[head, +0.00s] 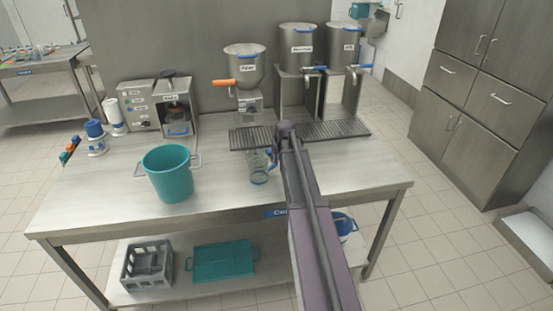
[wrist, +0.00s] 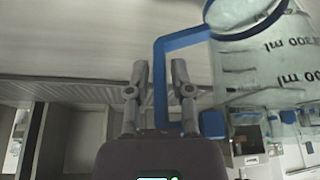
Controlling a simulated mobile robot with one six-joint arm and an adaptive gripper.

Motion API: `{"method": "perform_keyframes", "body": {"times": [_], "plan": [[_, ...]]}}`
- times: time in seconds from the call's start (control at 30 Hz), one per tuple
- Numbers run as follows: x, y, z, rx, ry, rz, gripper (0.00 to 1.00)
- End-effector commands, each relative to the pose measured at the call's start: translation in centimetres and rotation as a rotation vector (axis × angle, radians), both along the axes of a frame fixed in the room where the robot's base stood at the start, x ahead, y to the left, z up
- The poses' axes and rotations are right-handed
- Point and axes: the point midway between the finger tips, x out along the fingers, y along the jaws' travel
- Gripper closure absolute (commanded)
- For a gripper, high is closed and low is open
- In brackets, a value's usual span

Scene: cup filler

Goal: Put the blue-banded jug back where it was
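The clear jug (head: 258,168) with blue trim stands upright, or very nearly so, at the middle of the steel table (head: 330,192), in front of the drip grate. Its handle is on the right side, close to my arm. The wrist view looks upside down; there the jug (wrist: 265,75) fills the right side, with its blue handle (wrist: 160,90) towards my gripper (wrist: 159,68). The two fingers are apart, one on each side of the handle's upright bar, with thin gaps showing. In the head view my arm hides the fingers. No contents are clearly visible.
A teal bucket (head: 167,177) stands left of the jug. The drip grate (head: 335,129) lies behind, below steel dispensers (head: 297,48). A hopper (head: 244,66) with an orange handle stands behind the jug. Bare table lies between bucket and jug.

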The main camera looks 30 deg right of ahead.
Motion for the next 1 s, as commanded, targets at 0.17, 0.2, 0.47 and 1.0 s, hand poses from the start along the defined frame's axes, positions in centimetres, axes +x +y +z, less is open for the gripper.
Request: {"method": "perform_keyframes", "body": {"times": [0.17,0.2,0.47,1.0], "plan": [[0.0,0.0,0.0,0.0,0.0,0.0,0.46],[0.0,0.0,0.0,0.0,0.0,0.0,0.46],[0.0,0.0,0.1,0.0,0.0,0.0,0.46],[-1.1,0.1,3.1,0.0,0.0,0.0,0.46]]}}
